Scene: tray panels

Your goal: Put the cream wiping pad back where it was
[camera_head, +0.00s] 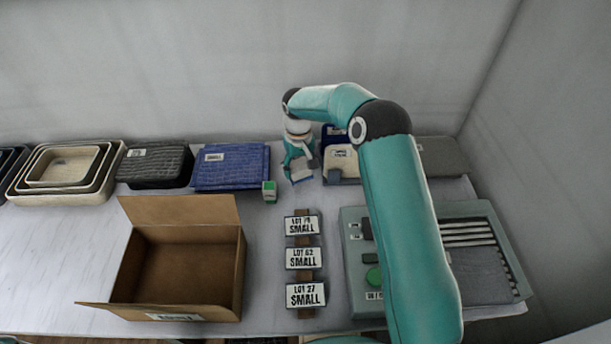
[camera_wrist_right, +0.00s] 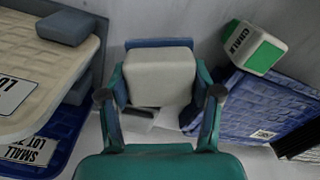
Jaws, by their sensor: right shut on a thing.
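In the right wrist view my right gripper (camera_wrist_right: 160,100) is shut on the cream wiping pad (camera_wrist_right: 160,75), with a finger on each side. The pad has a blue strip along its far edge. In the head view the pad (camera_head: 301,178) is small and partly hidden by the gripper. My left gripper is not in view.
A green and white block (camera_head: 269,191) stands by the blue panels (camera_head: 232,167). A cream panel (camera_head: 341,163) is right of the gripper. An open cardboard box (camera_head: 180,210), lot labels (camera_head: 304,258) and a grey machine (camera_head: 352,260) stand in front. Nested trays (camera_head: 62,197) are far left.

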